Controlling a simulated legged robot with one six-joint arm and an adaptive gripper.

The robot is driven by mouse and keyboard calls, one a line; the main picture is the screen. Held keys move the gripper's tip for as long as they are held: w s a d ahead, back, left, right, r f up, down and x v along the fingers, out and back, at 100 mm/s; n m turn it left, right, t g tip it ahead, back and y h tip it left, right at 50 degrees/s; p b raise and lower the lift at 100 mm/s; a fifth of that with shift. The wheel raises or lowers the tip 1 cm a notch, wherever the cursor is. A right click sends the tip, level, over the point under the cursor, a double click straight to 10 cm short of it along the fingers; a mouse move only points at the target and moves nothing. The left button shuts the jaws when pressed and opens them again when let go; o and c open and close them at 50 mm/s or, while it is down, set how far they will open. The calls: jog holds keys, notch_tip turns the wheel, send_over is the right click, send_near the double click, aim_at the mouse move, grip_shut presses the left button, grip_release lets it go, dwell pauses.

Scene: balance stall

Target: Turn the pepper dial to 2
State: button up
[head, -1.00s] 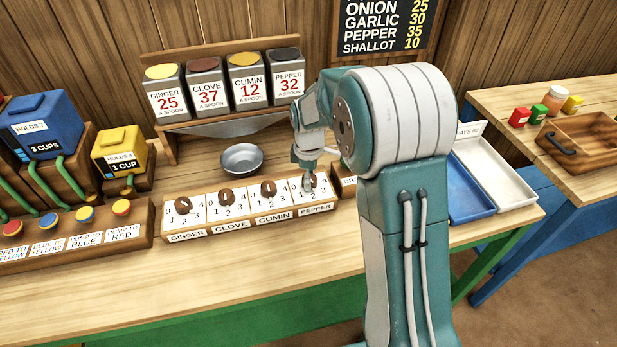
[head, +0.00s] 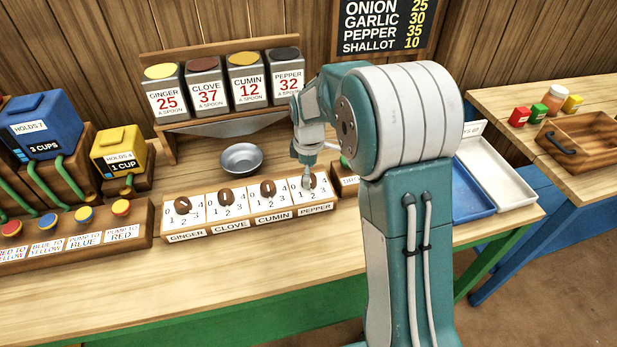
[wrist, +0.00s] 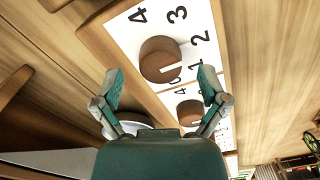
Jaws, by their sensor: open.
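The pepper dial (head: 313,181) is a round brown knob on a white plate with printed numbers, at the right end of the dial row. My gripper (head: 307,181) is over it in the head view and partly covers it. In the wrist view the open fingers (wrist: 160,76) are spread to either side of the knob (wrist: 158,55), which shows just past their tips. I cannot tell how high the tips are above the plate. The knob's pale mark is on its lower-right side in the wrist view, on the side of the 1, away from the 3 and 4.
The cumin dial (head: 268,188) is close beside it, then clove (head: 227,196) and ginger (head: 183,205). A metal bowl (head: 241,158) stands behind the dials, below the spice bins (head: 247,82). A blue tray (head: 471,192) is at right. The table front is clear.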

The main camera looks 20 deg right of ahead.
notch_tip(320, 180, up, 10)
jog(key=shift+r, duration=0.15)
dwell(0.5)
jog(key=s+r+m+t, duration=0.3)
jog(key=s+r+m, duration=0.4)
jog(key=s, duration=0.6)
jog(key=s+m+t, duration=0.2)
jog(key=s+m, duration=0.4)
jog(key=s, duration=0.8)
jog(key=shift+f+t, duration=0.15)
jog(key=shift+t, duration=0.15)
